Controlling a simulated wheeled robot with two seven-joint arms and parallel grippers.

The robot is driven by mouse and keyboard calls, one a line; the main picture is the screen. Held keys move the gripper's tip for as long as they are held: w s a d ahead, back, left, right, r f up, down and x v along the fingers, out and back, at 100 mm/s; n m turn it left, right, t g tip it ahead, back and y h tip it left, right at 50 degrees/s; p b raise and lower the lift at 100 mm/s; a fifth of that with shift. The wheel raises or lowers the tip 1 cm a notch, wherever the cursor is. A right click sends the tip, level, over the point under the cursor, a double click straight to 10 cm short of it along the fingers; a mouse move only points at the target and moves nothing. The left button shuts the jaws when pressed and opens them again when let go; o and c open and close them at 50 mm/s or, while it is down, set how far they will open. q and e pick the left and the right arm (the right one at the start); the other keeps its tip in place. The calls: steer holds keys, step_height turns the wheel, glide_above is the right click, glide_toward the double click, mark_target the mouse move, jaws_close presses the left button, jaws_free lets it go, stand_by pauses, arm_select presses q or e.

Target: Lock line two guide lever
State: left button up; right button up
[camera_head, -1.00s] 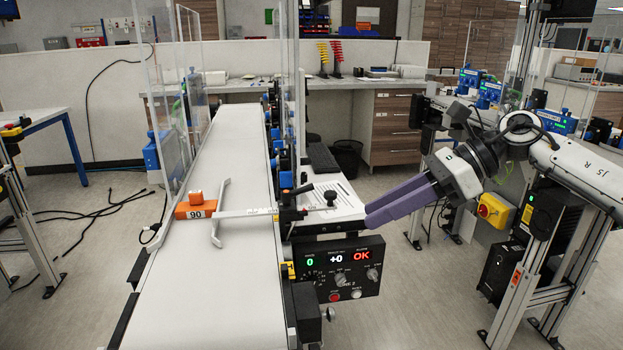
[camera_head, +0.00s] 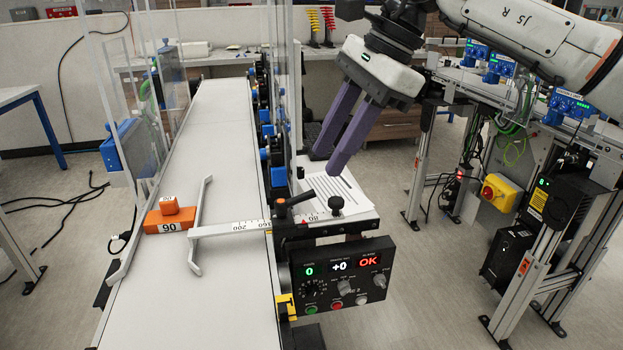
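The line guide lever (camera_head: 298,198) is a dark handle with an orange hub. It lies at a slant across the guide's scale bar (camera_head: 238,226) at the belt's right edge. A black knob (camera_head: 336,204) stands just right of it. The scale bar joins a grey guide rail (camera_head: 199,215) over the belt. My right gripper (camera_head: 330,163), with purple fingers, points down above and slightly right of the lever and knob. Its fingers are apart with a gap, empty and touching nothing. My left gripper is not in view.
An orange block marked 90 (camera_head: 166,222) sits left of the rail on the white belt (camera_head: 190,290). A control panel (camera_head: 340,275) showing 0, +0 and OK hangs below the lever. A clear upright screen (camera_head: 285,90) stands left of my gripper.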

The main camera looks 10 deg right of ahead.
mark_target(309, 192)
steer(key=x, duration=0.7)
steer(key=shift+a+f, duration=0.1)
steer(key=shift+f, duration=0.1)
jaws_close()
